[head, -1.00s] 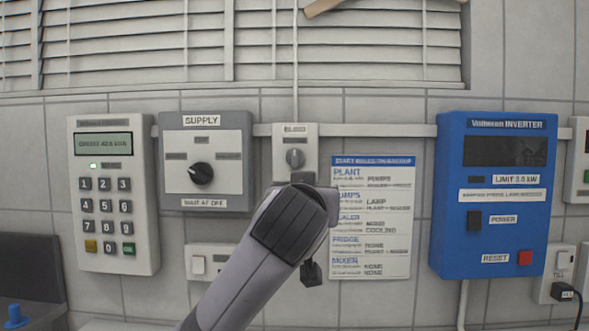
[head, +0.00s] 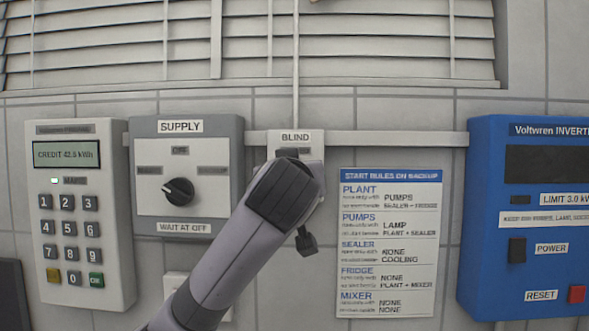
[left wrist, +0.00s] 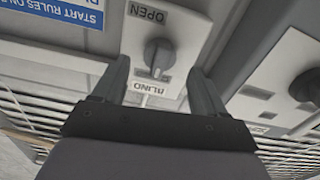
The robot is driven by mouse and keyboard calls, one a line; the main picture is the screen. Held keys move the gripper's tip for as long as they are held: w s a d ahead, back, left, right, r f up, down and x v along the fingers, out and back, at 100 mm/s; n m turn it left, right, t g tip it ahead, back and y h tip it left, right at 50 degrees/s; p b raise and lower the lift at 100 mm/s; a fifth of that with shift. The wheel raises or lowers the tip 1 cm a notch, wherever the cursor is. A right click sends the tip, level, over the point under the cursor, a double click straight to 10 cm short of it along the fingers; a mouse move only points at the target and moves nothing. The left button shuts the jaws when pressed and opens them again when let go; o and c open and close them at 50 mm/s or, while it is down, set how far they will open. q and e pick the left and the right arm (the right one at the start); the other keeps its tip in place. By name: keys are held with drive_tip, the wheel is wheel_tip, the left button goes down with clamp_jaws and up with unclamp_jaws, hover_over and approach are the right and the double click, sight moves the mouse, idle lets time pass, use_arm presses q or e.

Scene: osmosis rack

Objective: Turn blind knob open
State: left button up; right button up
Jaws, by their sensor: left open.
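The blind panel (head: 285,139), a small light plate labelled BLIND, is on the wall below the window. My left gripper (left wrist: 160,68) is open, with one finger on each side of the knob. I see gaps between the knob and both fingers; how deep they reach cannot be told. My right gripper is not in view.
The supply switch panel (head: 226,135) is close on the left, with a keypad meter (head: 120,160) beyond it. A printed rules sheet (head: 388,240) and a blue inverter (head: 485,230) are on the right. Window blinds (head: 100,68) hang above, their slats spaced apart.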

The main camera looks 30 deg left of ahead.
use_arm(q)
drive_tip(key=shift+p+x, duration=0.3)
drive_tip(key=shift+x, duration=1.35)
drive_tip(key=c, duration=1.1)
drive_tip(key=shift+o, duration=0.2)
drive_tip(key=shift+d+m, duration=0.1)
drive_tip(key=shift+m, duration=0.3)
drive_tip(key=shift+f+m+p, duration=0.15)
drive_tip(key=shift+m+p, duration=1.6)
drive_tip(key=shift+m, duration=11.35)
